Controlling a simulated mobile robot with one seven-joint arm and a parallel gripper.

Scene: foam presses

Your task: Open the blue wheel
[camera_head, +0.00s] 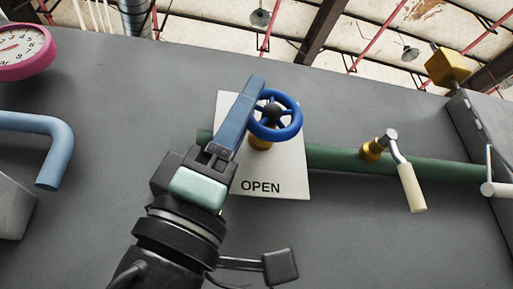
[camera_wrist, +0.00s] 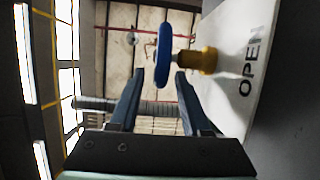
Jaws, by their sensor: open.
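The blue wheel (camera_head: 297,118) is a round handwheel with spokes, on a brass stem in front of a white plate (camera_head: 262,188) marked OPEN. My gripper (camera_head: 257,82) reaches up from below, and its fingers overlap the wheel's left edge in the head view. In the wrist view the wheel (camera_wrist: 163,50) shows edge-on, with its lower rim between the two open fingertips (camera_wrist: 160,73). A gap shows on both sides of the rim, and I see no clear contact. The stem (camera_wrist: 195,61) lies right of the wheel there.
A green pipe (camera_head: 340,159) runs right along the grey wall, with a cream-handled lever (camera_head: 411,187) on it. A pink gauge (camera_head: 22,50) and a light-blue pipe (camera_head: 55,140) are at the left. A yellow block (camera_head: 447,67) is at upper right.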

